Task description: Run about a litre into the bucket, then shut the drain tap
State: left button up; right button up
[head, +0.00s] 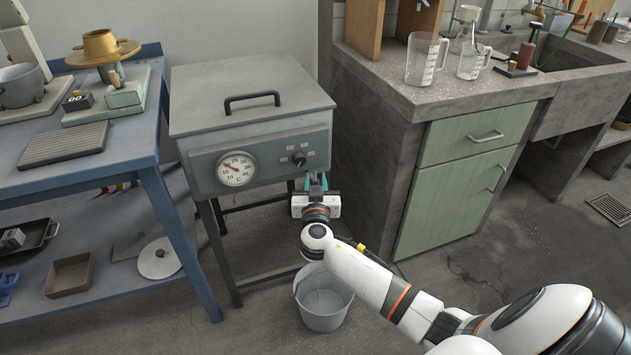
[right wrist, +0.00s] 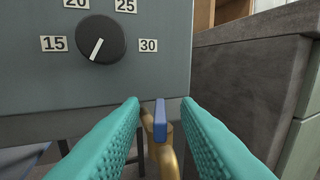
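The grey lidded tank (head: 250,100) stands on a dark frame, with a round dial and a knob on its front. The drain tap, brass with a blue lever (right wrist: 160,118), sits low at the tank's front in the right wrist view; my gripper hides it in the head view. My right gripper (head: 316,183) is open, its teal fingers on either side of the lever with visible gaps. The light grey bucket (head: 323,312) stands on the floor below my wrist. A thin pale line shows inside it; I cannot tell if it is water. My left gripper is not in view.
A blue bench (head: 160,190) with equipment stands left of the tank. A concrete bench (head: 450,100) with a green cabinet stands close on the right, bearing a clear jug (head: 424,60) and a bottle. The knob (right wrist: 100,40) is just above the tap.

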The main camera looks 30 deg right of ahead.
jog(key=shift+w+d, duration=0.15)
jog(key=shift+w, duration=0.1)
grip_shut()
